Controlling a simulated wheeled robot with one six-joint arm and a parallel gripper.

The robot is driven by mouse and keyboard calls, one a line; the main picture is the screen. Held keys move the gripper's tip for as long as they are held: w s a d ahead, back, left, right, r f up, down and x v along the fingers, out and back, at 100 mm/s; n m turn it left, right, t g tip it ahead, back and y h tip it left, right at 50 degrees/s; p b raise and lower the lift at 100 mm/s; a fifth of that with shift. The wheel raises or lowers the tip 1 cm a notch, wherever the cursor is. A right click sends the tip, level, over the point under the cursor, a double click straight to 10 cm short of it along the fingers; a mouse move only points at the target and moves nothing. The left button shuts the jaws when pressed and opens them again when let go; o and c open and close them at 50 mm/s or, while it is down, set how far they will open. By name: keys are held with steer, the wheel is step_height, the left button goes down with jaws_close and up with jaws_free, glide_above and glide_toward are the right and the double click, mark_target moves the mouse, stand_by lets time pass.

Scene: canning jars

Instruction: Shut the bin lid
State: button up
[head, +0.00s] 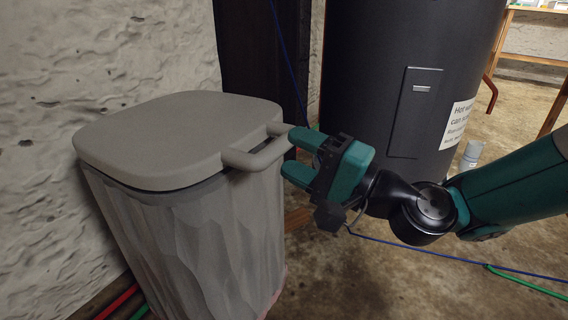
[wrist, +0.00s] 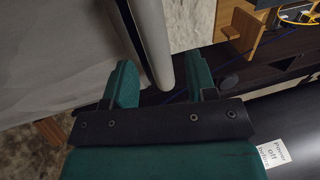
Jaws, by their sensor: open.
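The grey bin (head: 195,235) stands upright at the left in the head view, with faceted sides. Its bin lid (head: 175,130) lies flat, or nearly so, over the bin's top; no clear gap shows along the front edge. A bar handle (head: 258,154) sticks out from the lid's right side. My gripper (head: 289,153) is open at the outer end of this handle. In the wrist view, the handle (wrist: 153,45) lies between the two green fingers of my gripper (wrist: 160,78), with space visible beside it. Whether either finger touches it I cannot tell.
A large dark cylinder (head: 455,60) with a printed label stands behind my gripper. A rough pale wall (head: 60,60) is close behind the bin at left. Blue and green cords (head: 460,257) run along the floor at right. A small grey-white container (head: 471,153) stands near the cylinder.

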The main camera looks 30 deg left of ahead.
steer(key=d+b, duration=0.3)
steer(key=shift+d+f, duration=0.25)
steer(key=shift+f, duration=0.1)
steer(key=s+d+r+n+h+p, duration=0.2)
steer(key=s+d+r+h+p, duration=0.25)
steer(key=d+r+p, duration=0.45)
steer(key=s+d+r+n+h+p, duration=0.35)
steer(key=d+r+h+p, duration=0.3)
steer(key=d+p, duration=0.5)
steer(key=s+d+r+n+h+p, duration=0.2)
steer(key=s+d+r+h+p, duration=0.25)
steer(key=d+r+p, duration=0.45)
step_height(320, 180, up, 36)
steer(key=p, duration=3.7)
steer(key=shift+w+f+p, duration=0.15)
steer(key=shift+f+p, duration=0.05)
steer(key=shift+p, duration=0.15)
steer(key=shift+h, duration=0.25)
